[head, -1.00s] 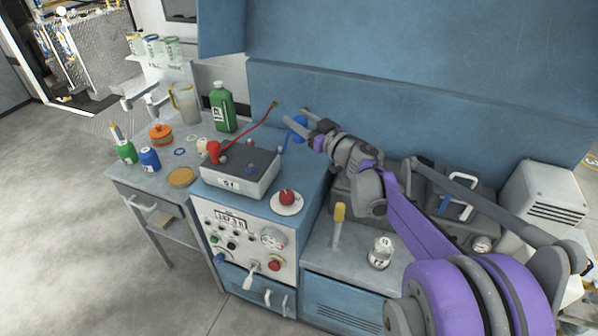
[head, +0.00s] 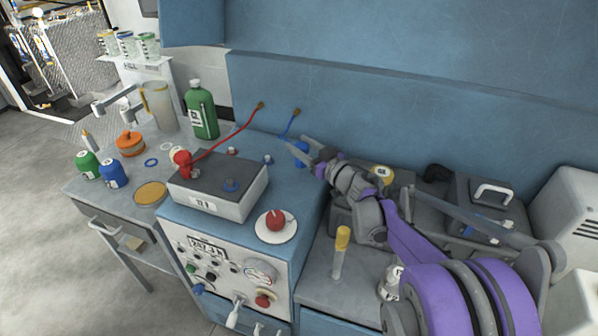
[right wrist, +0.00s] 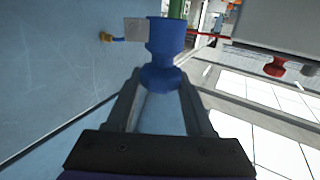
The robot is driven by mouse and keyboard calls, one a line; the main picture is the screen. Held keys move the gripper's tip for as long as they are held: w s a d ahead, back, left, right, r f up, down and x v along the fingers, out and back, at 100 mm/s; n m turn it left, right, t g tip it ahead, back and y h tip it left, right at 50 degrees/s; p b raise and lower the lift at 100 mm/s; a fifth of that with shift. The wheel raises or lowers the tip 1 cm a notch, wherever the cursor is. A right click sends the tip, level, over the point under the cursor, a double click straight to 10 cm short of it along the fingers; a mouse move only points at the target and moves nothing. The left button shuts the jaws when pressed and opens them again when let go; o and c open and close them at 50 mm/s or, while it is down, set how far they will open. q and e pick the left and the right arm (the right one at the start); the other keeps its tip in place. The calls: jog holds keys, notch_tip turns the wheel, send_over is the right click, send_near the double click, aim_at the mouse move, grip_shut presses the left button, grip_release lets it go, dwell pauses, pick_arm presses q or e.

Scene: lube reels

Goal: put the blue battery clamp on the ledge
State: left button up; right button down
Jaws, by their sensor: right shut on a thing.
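The blue battery clamp (head: 301,149) is between the fingers of my right gripper (head: 307,155), above the back of the blue cabinet top. In the right wrist view the blue clamp (right wrist: 165,52) stands out beyond the fingertips of my right gripper (right wrist: 160,88), which is shut on it. A blue cable (head: 289,124) runs from the clamp area to a brass fitting on the back panel. A long ledge-like edge (head: 420,110) runs along the blue back panel; I cannot tell its depth. My left gripper is not in view.
A grey battery box (head: 218,187) stands left of the gripper, with a red clamp (head: 182,160) on it and a red cable (head: 228,136) to the panel. A red knob (head: 276,221), a yellow-capped tube (head: 341,250) and a green bottle (head: 201,110) stand nearby.

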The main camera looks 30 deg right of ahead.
jog(key=shift+f+b, duration=0.35)
jog(key=shift+f, duration=2.3)
jog(key=shift+f, duration=0.25)
jog(key=shift+c, duration=1.4)
grip_release()
jog(key=shift+r, duration=0.1)
jog(key=shift+r, duration=0.1)
jog(key=shift+s+r, duration=0.1)
jog(key=shift+s, duration=0.1)
jog(key=s+d, duration=0.2)
jog(key=s, duration=0.9)
jog(key=shift+s, duration=0.25)
